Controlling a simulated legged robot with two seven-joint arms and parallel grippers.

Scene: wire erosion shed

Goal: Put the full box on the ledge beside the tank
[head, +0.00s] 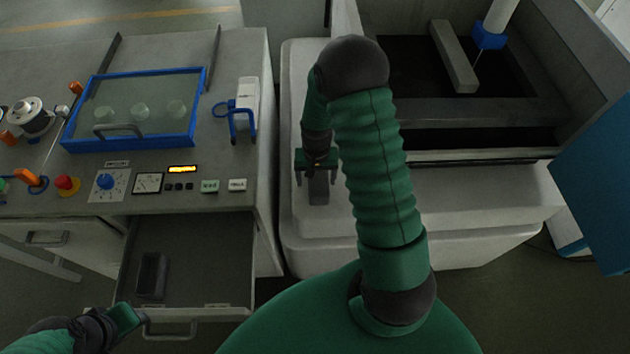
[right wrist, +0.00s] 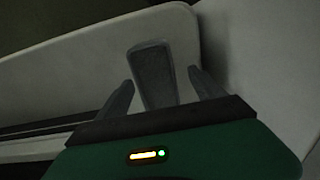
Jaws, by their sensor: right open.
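A dark grey box (head: 319,190) rests on the pale ledge (head: 345,226) beside the tank (head: 480,108). My right gripper (head: 315,176) is over it with its fingers apart, one on each side of the box. In the right wrist view the box (right wrist: 153,76) lies between the open fingers (right wrist: 162,84), with gaps showing on both sides. A second, blacker box (head: 152,273) lies in the open drawer (head: 210,265). I cannot see which box is full. My left gripper (head: 132,316) is by the drawer's front left corner; its fingers are not clear.
The drawer handle (head: 170,332) sticks out at the front. A control panel (head: 140,185) and a blue-framed glass lid (head: 135,108) are left of the ledge. A blue cabinet (head: 590,185) stands at right. The ledge in front of the tank is clear.

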